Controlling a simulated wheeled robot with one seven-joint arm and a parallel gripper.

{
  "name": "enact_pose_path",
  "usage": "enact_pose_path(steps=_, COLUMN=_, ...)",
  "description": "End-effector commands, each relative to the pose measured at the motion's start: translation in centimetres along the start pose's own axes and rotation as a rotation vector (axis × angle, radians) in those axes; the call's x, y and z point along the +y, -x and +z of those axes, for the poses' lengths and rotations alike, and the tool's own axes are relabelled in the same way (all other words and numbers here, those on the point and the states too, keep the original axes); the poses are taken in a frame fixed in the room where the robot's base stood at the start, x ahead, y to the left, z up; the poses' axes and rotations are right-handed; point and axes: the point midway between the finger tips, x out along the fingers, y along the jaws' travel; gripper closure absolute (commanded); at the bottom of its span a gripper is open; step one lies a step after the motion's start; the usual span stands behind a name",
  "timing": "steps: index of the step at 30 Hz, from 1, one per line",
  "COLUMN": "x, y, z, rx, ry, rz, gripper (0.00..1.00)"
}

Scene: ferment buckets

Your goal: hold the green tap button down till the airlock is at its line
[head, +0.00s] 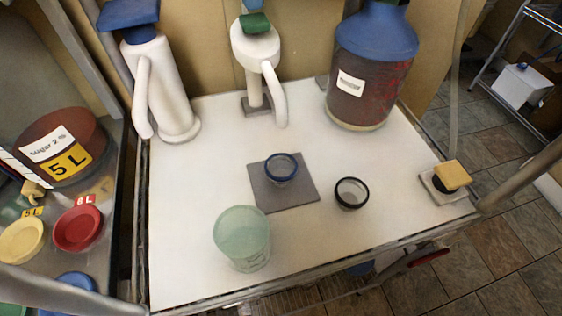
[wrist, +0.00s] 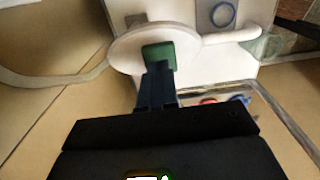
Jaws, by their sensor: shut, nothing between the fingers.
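The green tap button (head: 256,22) sits on top of the white tap (head: 257,50) at the back of the table. In the wrist view the green button (wrist: 158,55) is right at the tips of my gripper (wrist: 157,68). Its dark blue fingers are shut together with nothing between them. I cannot tell whether they press the button or only hover over it. A small clear cup with a blue rim (head: 281,168) stands on a grey mat (head: 300,197), and a similar black-rimmed cup (head: 351,193) is right of it. I cannot tell which is the airlock, or read any line or water level.
A translucent green cup (head: 242,238) stands at the table's front. A white blue-topped dispenser (head: 160,85) is left of the tap, and a large blue-and-dark-red jug (head: 370,65) is right. A yellow block (head: 452,176) sits at the right edge. Colored lids (head: 77,228) lie on the left counter.

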Motion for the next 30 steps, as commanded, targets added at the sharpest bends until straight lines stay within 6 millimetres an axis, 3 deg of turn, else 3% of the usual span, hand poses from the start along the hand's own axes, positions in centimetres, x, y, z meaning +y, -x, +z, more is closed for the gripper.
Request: enact_pose_path(steps=30, x=0.0, y=-2.4, z=0.0, rx=0.000, ry=0.000, rz=-0.001, gripper=1.00)
